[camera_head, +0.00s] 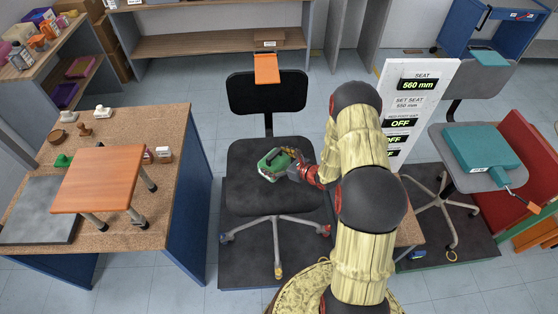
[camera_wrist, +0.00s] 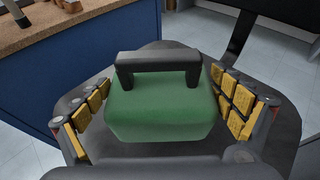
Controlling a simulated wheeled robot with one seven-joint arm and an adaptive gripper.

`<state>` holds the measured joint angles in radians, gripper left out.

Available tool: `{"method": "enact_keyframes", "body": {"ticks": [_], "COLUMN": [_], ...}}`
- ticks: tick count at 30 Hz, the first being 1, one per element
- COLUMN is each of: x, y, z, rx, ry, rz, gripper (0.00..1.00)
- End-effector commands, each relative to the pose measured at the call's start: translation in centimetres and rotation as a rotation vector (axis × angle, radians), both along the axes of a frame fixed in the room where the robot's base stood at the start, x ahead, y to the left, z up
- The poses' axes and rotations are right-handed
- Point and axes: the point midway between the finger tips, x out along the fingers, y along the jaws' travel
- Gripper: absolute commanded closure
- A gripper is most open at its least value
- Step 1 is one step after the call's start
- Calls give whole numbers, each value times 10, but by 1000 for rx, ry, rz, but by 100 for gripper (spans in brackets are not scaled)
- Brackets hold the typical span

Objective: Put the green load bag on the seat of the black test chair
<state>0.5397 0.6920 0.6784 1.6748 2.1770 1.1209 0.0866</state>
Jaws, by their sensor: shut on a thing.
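The green load bag (camera_head: 270,166), with a black handle, is at the black chair's seat (camera_head: 268,197). In the wrist view the bag (camera_wrist: 160,118) fills the middle, handle up, with the dark seat (camera_wrist: 286,125) around it. My gripper (camera_head: 283,164) is shut on the bag; its yellow-padded fingers stand on either side in the wrist view (camera_wrist: 163,108). I cannot tell whether the bag's underside touches the seat. The black chair's backrest (camera_head: 286,93) has an orange piece (camera_head: 266,69) at its top.
A bench (camera_head: 187,210) with an orange-topped stool (camera_head: 98,180) stands left. To the right are a white panel (camera_head: 420,75) with seat readings and a grey chair (camera_head: 446,137) carrying a teal pad (camera_head: 480,147). My arm crosses right of the black chair.

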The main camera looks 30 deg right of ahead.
Motion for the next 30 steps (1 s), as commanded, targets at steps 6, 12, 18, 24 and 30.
{"method": "enact_keyframes", "body": {"ticks": [6, 12, 18, 24, 30], "x": [8, 11, 12, 12, 8], "y": [1, 5, 4, 4, 6], "z": [0, -23, -37, -36, -43], "rx": [-3, -1, -1, -2, 0], "ry": [-12, -9, -11, -13, -1], "rz": [1, 1, 0, 0, 0], "gripper": [67, 67, 67, 67, 4]}}
